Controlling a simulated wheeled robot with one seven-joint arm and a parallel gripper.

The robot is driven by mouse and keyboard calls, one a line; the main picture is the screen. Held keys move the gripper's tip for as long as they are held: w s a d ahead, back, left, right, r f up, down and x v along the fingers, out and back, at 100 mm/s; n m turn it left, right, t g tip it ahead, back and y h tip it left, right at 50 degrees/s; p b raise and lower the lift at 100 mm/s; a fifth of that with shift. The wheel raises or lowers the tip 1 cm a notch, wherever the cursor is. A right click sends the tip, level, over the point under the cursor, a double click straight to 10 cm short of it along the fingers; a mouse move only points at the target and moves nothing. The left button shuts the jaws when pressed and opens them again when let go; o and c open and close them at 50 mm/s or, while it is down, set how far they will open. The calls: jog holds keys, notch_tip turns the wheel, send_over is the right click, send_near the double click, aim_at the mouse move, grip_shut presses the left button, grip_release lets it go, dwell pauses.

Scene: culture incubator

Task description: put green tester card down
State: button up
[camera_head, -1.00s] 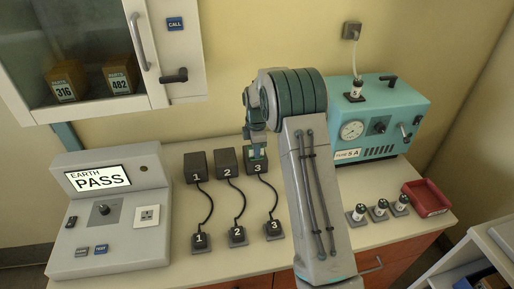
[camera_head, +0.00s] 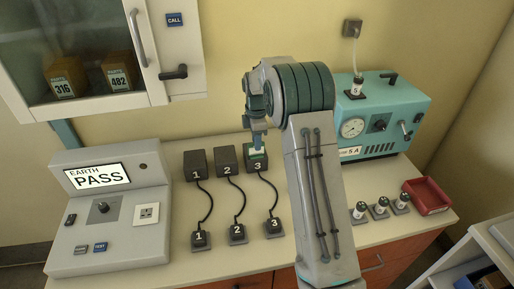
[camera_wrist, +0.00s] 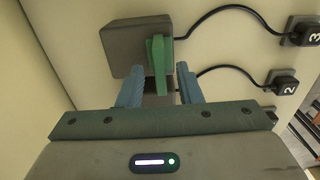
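The green tester card (camera_head: 258,156) is at the top of the dark box marked 3 (camera_head: 259,168). In the wrist view the card (camera_wrist: 157,62) stands on edge against the grey box (camera_wrist: 128,48). My gripper (camera_head: 258,138) is just above the card in the head view. In the wrist view my gripper (camera_wrist: 158,72) is open, with one blue finger on each side of the card and visible gaps to both. How the card's lower edge rests is hard to tell.
Boxes 1 (camera_head: 196,165) and 2 (camera_head: 227,160) stand to the left, with cords to numbered plugs in front. The tester console (camera_head: 110,215) reads EARTH PASS. A teal machine (camera_head: 385,118), several small jars and a red tray (camera_head: 427,196) are at right.

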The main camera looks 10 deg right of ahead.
notch_tip(320, 180, up, 8)
jog(key=s+r+m+t, duration=0.1)
jog(key=s+r+m, duration=0.3)
jog(key=s+r, duration=0.3)
jog(key=s+f+m+t, duration=0.2)
jog(key=s+m, duration=1.2)
jog(key=s, duration=1.5)
jog(key=shift+f+t+b, duration=0.3)
jog(key=shift+f+b, duration=0.05)
jog(key=shift+b, duration=0.05)
jog(key=shift+s+d, duration=0.1)
jog(key=shift+d, duration=0.05)
